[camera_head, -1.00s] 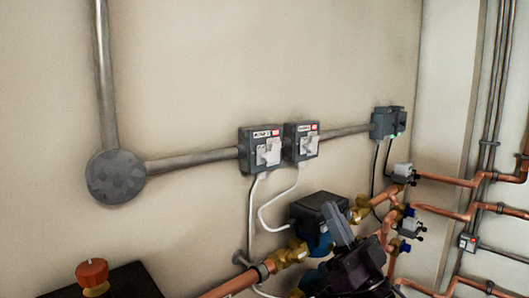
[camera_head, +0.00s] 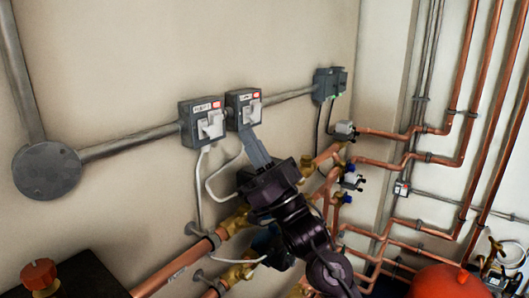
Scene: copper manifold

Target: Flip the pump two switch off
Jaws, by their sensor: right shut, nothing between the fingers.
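Two grey switch boxes with white rocker plates and red-marked labels are mounted side by side on the wall. The left switch box (camera_head: 202,122) and the right switch box (camera_head: 243,105) both show clearly, but their label text is too blurred to read, so I cannot tell which is pump two. My right gripper (camera_head: 253,137) is shut and empty. Its fingertips point up at the lower edge of the right switch box and overlap it in the picture; I cannot tell whether they touch. My left gripper is not in view.
A grey conduit (camera_head: 130,145) links the boxes to a round junction box (camera_head: 47,170). A third grey box (camera_head: 328,84) is further right. Copper pipes (camera_head: 465,110) fill the right side. A red knob (camera_head: 39,274) is at lower left. The wall above the boxes is clear.

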